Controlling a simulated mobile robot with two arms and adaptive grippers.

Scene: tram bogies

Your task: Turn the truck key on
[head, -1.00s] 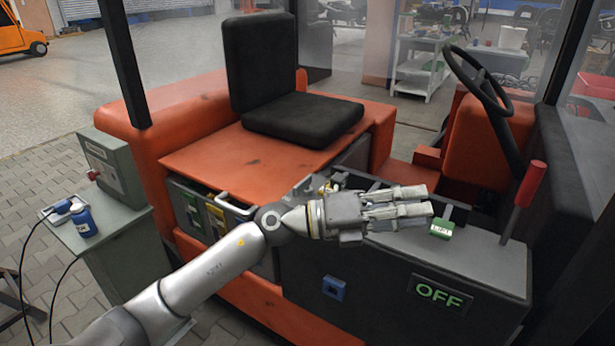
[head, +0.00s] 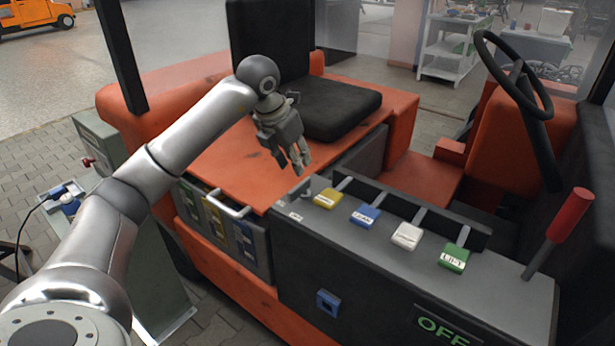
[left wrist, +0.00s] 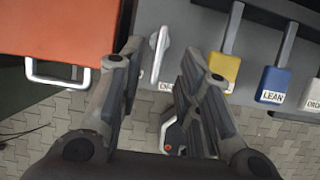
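The truck key (head: 305,188) is a small grey piece at the left end of the dark console top (head: 400,260), left of the yellow lever. In the left wrist view a slim grey upright piece, seemingly the key (left wrist: 158,52), stands between the finger lines, above a partly hidden white label. My left gripper (head: 296,166) points down over the orange deck by the seat, up and left of the key in the head view. Its fingers (left wrist: 160,58) are apart with nothing held. A green OFF sign (head: 443,328) is on the console front. My right gripper is out of view.
Yellow (head: 327,197), blue (head: 365,216), white (head: 407,236) and green (head: 453,257) levers line the console. A red-handled lever (head: 571,215) and the steering wheel (head: 512,75) stand at right. A white handle (head: 233,211) is left of the console.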

